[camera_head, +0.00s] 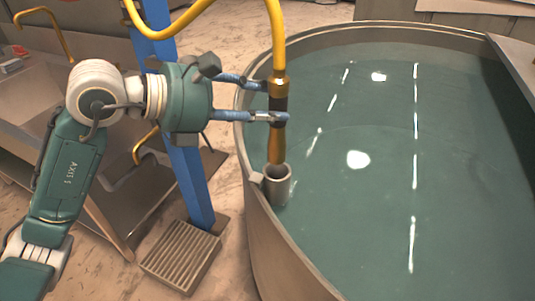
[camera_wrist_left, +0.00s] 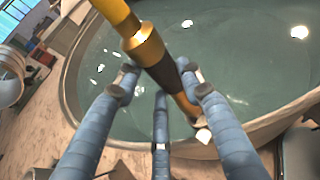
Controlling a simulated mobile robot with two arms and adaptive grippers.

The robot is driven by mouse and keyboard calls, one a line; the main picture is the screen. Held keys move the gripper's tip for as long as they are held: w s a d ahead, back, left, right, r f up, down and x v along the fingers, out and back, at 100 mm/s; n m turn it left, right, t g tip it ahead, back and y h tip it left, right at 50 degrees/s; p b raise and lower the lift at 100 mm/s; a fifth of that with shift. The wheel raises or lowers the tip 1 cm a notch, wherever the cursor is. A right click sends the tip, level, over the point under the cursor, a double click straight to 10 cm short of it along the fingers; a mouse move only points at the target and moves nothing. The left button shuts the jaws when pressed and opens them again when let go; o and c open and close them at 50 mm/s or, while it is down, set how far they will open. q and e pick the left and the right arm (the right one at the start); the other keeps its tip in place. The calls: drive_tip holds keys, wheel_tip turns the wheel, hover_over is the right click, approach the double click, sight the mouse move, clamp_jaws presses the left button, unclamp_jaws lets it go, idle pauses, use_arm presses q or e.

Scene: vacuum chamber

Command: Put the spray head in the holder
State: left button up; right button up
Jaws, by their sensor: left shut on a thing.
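The spray head (camera_head: 277,145) is a brass-coloured rod with a black grip, hanging upright from a yellow hose. My left gripper (camera_head: 277,102) is shut on its black part, with the fingers reaching in from the left. The holder (camera_head: 278,188) is a short grey metal cup on the inner side of the tank rim. The spray head's lower end is at the holder's mouth; I cannot tell how far inside it is. In the left wrist view the spray head (camera_wrist_left: 148,48) runs between my blue fingers, and its lower end is partly hidden. My right gripper is out of view.
A large round tank (camera_head: 256,215) of greenish water fills the right side. A blue post (camera_head: 190,180) stands behind my left arm, with a grated base (camera_head: 181,256) on the floor. A bench (camera_head: 55,90) stands at the left. The yellow hose (camera_head: 277,40) loops overhead.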

sight(269, 138)
use_arm(q)
wheel_tip(269, 138, down, 7)
drive_tip(key=shift+d+f+p, duration=0.15)
drive_tip(key=shift+p, duration=0.15)
wheel_tip(269, 138, down, 4)
drive_tip(key=shift+r, duration=0.1)
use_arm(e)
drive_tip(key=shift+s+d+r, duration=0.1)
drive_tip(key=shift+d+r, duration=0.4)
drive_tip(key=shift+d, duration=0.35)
use_arm(q)
drive_tip(key=o, duration=1.4)
drive_tip(key=shift+o, duration=0.2)
drive_tip(key=shift+s, duration=0.1)
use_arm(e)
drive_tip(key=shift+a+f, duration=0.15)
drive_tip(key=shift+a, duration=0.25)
